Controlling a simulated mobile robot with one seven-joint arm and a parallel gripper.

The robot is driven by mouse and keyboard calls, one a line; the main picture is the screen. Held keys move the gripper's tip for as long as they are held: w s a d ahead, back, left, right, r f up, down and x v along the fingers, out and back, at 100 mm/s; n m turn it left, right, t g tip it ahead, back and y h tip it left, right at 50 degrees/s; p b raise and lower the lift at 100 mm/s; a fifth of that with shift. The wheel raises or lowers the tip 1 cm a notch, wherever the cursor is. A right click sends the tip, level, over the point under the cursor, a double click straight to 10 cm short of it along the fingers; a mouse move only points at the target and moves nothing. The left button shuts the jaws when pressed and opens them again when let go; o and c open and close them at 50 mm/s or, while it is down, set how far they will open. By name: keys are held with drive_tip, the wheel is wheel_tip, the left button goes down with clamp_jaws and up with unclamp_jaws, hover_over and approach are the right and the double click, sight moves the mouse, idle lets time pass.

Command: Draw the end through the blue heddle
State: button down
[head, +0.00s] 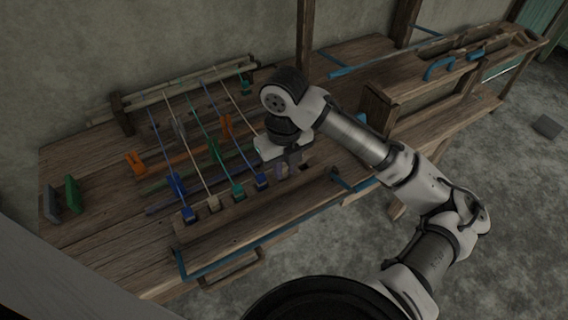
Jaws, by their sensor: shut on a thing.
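My gripper (292,163) is shut over the right end of the front wooden bar, with its fingers pointing down. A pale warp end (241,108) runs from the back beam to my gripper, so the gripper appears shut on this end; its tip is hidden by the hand. Whether any thread passes through the blue piece is too small to tell.
Several threads end in coloured blocks along the front bar (225,222). Grey (52,204) and green (73,194) blocks stand at the table's left end. A wooden post (304,40) and raised frame (425,78) are close on the right.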

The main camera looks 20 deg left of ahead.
drive_tip(key=c, duration=1.3)
unclamp_jaws()
drive_tip(key=shift+o, duration=0.2)
wheel_tip(320, 180, up, 14)
